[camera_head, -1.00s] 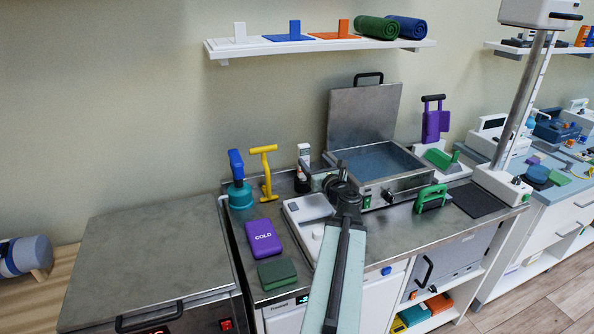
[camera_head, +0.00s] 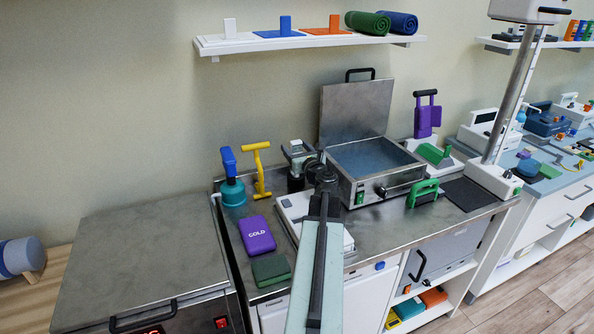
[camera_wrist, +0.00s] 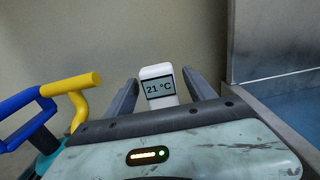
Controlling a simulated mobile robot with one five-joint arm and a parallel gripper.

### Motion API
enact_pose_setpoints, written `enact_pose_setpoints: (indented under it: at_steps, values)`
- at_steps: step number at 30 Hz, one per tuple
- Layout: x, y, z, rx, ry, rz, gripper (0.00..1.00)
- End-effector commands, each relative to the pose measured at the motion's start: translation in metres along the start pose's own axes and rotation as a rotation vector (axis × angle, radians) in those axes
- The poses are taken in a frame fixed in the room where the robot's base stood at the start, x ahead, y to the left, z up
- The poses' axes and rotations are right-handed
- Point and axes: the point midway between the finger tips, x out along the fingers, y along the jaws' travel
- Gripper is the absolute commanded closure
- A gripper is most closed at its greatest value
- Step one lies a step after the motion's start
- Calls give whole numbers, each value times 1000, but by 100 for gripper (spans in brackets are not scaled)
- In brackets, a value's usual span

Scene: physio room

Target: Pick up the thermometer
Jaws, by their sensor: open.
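The thermometer (camera_wrist: 158,86) is a white upright device with a dark-framed display reading 21 °C. In the wrist view it shows between the two dark fingers of my gripper (camera_wrist: 158,92), which are open on either side of it. I cannot tell whether the fingers touch it. In the head view the thermometer's top (camera_head: 296,146) shows at the back of the steel counter, just beyond my gripper (camera_head: 298,160). Its lower part is hidden by my gripper and arm.
A yellow-handled tool (camera_head: 258,172) and a teal item with a blue handle (camera_head: 232,188) stand left of the thermometer. The open steel water bath (camera_head: 375,188) is close on the right. A purple cold pack (camera_head: 257,235) and a green block (camera_head: 270,269) lie in front.

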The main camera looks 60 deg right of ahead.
Motion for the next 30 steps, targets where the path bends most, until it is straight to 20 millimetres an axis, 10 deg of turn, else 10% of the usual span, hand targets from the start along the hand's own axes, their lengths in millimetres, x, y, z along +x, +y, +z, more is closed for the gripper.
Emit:
enact_pose_setpoints:
  at_steps: [2,9,20,30]
  values:
    - [-1,0,0,0,0,0,39]
    - [-1,0,0,0,0,-1,100]
    - [-1,-1,3,0,0,-1,100]
    - [-1,-2,57,0,0,-2,100]
